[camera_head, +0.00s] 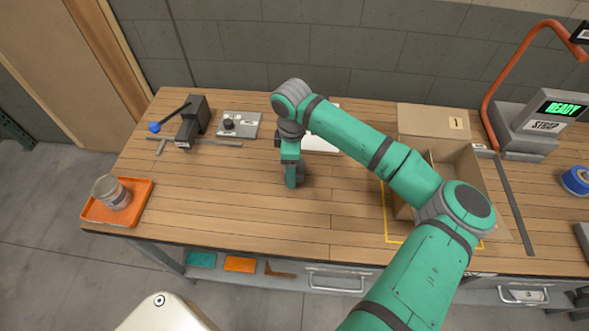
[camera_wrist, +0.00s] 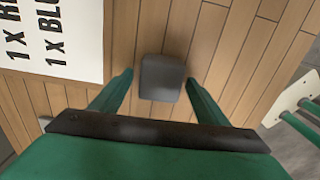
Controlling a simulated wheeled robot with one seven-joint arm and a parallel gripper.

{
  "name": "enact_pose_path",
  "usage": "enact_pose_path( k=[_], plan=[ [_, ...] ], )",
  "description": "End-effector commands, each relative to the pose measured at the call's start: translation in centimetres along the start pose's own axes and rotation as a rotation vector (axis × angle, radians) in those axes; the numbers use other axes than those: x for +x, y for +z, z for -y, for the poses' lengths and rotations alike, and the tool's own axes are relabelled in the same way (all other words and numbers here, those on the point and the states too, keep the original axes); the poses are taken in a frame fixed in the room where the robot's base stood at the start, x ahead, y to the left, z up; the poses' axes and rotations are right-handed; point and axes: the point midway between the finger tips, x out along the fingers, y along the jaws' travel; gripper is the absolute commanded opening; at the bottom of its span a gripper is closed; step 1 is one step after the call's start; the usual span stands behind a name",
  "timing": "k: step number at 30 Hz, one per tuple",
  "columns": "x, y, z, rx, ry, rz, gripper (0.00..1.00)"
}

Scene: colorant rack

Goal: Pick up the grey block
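The grey block (camera_wrist: 161,77) stands on the wooden bench top, between the two fingers of my gripper (camera_wrist: 159,80) in the wrist view. A gap shows on each side of the block, so the fingers are open and not closed on it. In the head view my gripper (camera_head: 294,184) points down at the middle of the bench. The block (camera_head: 300,172) is mostly hidden there behind my green finger.
A white printed sheet (camera_wrist: 55,38) lies close by. An open cardboard box (camera_head: 431,120) stands to the right, with a READY display device (camera_head: 530,125) beyond. At left are an orange tray (camera_head: 135,201) with a jar and a black lever tool (camera_head: 192,122).

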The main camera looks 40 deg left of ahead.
Motion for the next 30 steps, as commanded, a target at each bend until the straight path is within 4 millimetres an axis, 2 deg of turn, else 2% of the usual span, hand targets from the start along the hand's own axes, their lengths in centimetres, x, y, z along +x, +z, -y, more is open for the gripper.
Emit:
enact_pose_path(
  k=[1,5,14,19,24,30],
  plan=[
    [0.0,0.0,0.0,0.0,0.0,0.0,0.57],
    [0.0,0.0,0.0,0.0,0.0,0.0,0.26],
    [-0.1,0.0,0.0,0.0,0.0,0.0,0.25],
    [-0.8,-0.2,0.0,-0.002,0.001,-0.002,0.25],
    [-3.2,-0.2,0.0,-0.003,0.001,-0.002,0.25],
    [-7.5,0.1,3.6,-0.003,0.004,-0.002,0.25]
  ],
)
